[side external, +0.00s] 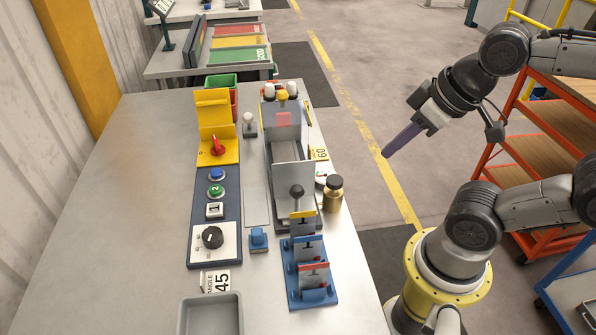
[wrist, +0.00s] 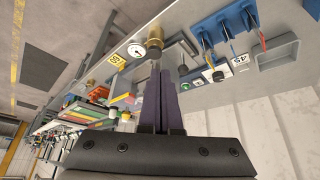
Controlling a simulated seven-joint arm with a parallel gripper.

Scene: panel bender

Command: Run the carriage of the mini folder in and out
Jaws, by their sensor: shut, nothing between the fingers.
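The mini folder (side external: 272,160) stands on the right part of the bench in the side view, a long grey machine with a clear guard and white knobs at its far end. An upright grey plate (side external: 292,172) and a dark ball-topped handle (side external: 296,191) are at its near end; I cannot tell for certain which parts belong to the carriage. My gripper (side external: 386,153) is shut and empty, its purple fingers up in the air right of the bench, clear of the folder. In the wrist view the shut fingers (wrist: 162,78) cover part of the bench, and the folder is mostly hidden.
A brass weight (side external: 333,194) stands close beside the folder's near right side. A blue rack with upright plates (side external: 312,290) is in front. A control panel (side external: 213,205) with buttons and a knob lies left. A grey tray (side external: 211,315) is at the front. The bench's left side is clear.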

